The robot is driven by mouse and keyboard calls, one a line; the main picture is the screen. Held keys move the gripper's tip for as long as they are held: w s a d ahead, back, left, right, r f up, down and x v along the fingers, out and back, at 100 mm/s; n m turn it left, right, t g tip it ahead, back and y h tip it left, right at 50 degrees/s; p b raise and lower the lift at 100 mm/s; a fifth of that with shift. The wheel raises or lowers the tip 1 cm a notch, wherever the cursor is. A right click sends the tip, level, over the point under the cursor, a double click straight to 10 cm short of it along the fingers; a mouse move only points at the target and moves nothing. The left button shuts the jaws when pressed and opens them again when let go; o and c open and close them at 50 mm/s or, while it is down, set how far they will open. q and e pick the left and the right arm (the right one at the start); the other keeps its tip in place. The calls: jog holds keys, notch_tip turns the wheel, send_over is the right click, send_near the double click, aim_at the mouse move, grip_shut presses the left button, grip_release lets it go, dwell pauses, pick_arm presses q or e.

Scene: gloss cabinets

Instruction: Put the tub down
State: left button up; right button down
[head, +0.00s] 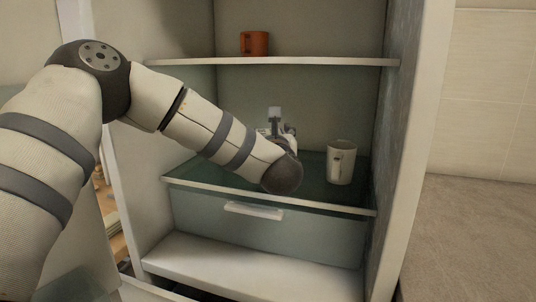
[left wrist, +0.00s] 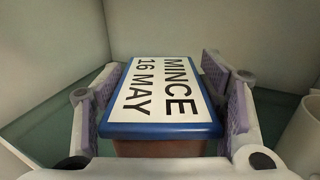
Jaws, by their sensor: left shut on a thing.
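The tub (left wrist: 160,131) shows in the left wrist view, with a brown body, a blue-rimmed lid and a white label reading "MINCE 16 MAY". My left gripper (left wrist: 166,92) is shut on it, with a purple-padded finger against each side. In the head view my left gripper (head: 277,128) is inside the cabinet, above the dark green shelf (head: 225,170), and my wrist mostly hides it and the tub. I cannot tell whether the tub's base touches the shelf. My right gripper is not in view.
A white mug (head: 341,162) stands on the same shelf to the right; its edge shows in the left wrist view (left wrist: 304,135). An orange mug (head: 254,43) stands on the upper shelf (head: 330,61). A drawer (head: 300,232) is below. The cabinet's right wall (head: 402,120) bounds the space.

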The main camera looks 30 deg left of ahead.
pick_arm(q)
jog(key=shift+w+a+f, duration=0.45)
jog(key=shift+f, duration=0.3)
jog(key=f, duration=0.3)
jog(key=shift+w+a+f+b, duration=0.15)
jog(key=shift+w+f+b, duration=0.05)
jog(key=shift+f+b, duration=0.15)
jog(key=shift+r, duration=0.1)
jog(key=o, duration=1.7)
jog(key=shift+c, duration=0.2)
jog(key=shift+s, duration=0.1)
jog(key=v, duration=1.2)
jog(key=shift+p, duration=0.35)
